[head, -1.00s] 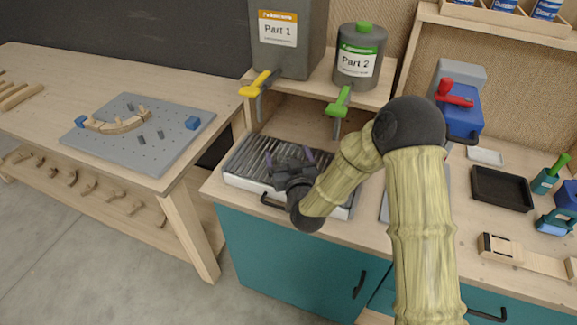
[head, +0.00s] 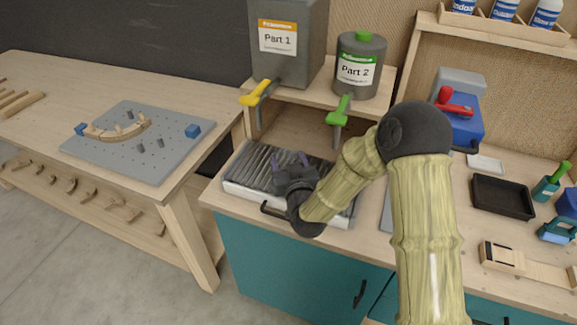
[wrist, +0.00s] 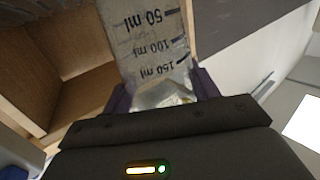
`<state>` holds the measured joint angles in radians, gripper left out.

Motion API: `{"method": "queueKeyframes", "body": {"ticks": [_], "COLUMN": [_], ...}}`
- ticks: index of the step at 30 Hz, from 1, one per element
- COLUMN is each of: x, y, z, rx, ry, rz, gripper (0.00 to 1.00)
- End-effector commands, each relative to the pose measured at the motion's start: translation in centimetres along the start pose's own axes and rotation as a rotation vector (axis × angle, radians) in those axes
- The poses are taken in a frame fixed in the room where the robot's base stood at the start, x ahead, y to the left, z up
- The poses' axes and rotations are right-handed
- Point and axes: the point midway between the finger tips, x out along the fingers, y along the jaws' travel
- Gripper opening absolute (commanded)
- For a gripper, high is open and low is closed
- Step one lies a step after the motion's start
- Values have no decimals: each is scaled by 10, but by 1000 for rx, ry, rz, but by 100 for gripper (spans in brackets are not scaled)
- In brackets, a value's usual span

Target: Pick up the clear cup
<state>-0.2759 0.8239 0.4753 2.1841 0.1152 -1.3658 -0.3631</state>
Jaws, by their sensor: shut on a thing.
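The clear cup (wrist: 158,50) shows in the wrist view as a see-through wall with dark markings reading 50, 100 and 150 ml. It sits between the two purple fingers of my gripper (wrist: 163,92), which are shut on it. The markings appear upside down in this view. In the head view my gripper (head: 290,163) is over the slatted grey tray (head: 236,186) below the two dispensers. The cup cannot be made out in the head view, so its height above the slats is unclear.
The Part 1 dispenser (head: 285,40) with a yellow tap and the Part 2 dispenser (head: 359,68) with a green tap stand on a shelf above. A black tray (head: 503,197) lies to the right. A pegboard plate (head: 125,150) sits on the left table.

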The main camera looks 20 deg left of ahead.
Motion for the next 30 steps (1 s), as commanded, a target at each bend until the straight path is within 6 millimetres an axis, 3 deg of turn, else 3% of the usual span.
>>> {"method": "queueKeyframes", "body": {"ticks": [9, 15, 30], "x": [-3, -4, -4], "y": [0, -2, -1], "z": [-54, -79, -86], "rx": [-1, 0, 1], "ry": [7, 4, 1], "rz": [0, -2, -1], "gripper": [47, 47, 47]}}
